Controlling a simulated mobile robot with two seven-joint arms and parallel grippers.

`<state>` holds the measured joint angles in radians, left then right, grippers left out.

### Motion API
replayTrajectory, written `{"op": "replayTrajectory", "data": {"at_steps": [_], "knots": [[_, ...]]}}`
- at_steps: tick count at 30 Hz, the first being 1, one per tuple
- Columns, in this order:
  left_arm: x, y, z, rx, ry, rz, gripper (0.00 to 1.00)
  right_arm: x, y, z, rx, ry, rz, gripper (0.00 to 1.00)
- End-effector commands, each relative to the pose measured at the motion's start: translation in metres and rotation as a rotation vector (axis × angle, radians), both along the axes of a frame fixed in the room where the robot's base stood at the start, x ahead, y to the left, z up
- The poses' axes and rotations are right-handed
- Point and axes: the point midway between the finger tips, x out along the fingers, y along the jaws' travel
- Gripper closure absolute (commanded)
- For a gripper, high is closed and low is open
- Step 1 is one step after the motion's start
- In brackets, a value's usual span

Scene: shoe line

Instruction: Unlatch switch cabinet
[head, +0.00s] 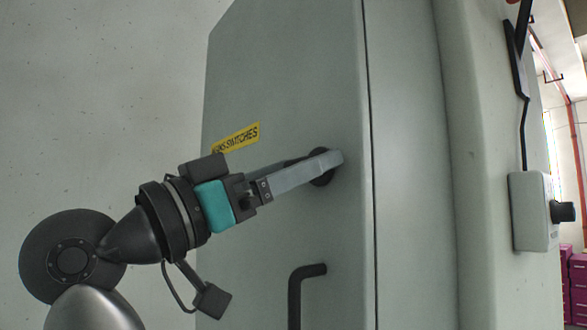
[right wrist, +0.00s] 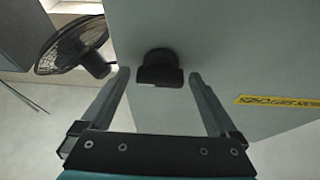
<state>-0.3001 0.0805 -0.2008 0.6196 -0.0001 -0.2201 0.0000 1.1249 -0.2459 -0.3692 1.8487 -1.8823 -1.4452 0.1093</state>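The switch cabinet (head: 290,70) is a tall pale grey-green cabinet with a yellow "SWITCHES" label (head: 240,137). A round black latch knob (head: 320,182) sits on its door, partly hidden behind my gripper's fingers in the head view. My right gripper (head: 335,160) reaches up to the knob from the left. In the right wrist view the knob (right wrist: 160,60) lies between and just beyond the two spread fingertips. The fingers look apart from it on both sides. My left gripper is not in view.
A black bar handle (head: 297,290) stands out from the door below the knob. A grey control box (head: 530,212) with a black knob is on the right. A black fan (right wrist: 72,45) stands at the upper left of the right wrist view. Purple crates (head: 577,285) show at far right.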

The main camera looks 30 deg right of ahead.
Motion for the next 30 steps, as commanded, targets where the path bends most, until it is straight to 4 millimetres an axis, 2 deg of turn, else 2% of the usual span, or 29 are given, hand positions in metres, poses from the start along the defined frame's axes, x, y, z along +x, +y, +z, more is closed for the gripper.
{"op": "replayTrajectory", "data": {"at_steps": [11,16,20,30], "knots": [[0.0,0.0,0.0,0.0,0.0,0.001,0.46,0.0,0.0,-0.001,0.001,0.002,-0.001,0.0],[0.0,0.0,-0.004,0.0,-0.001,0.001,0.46,0.0,0.009,-0.005,0.002,0.004,0.002,0.0],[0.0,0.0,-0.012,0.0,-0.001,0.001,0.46,-0.001,0.03,-0.015,0.001,0.005,0.003,0.0],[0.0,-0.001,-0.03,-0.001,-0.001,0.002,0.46,-0.007,0.104,-0.044,-0.003,0.0,0.001,0.0]]}}
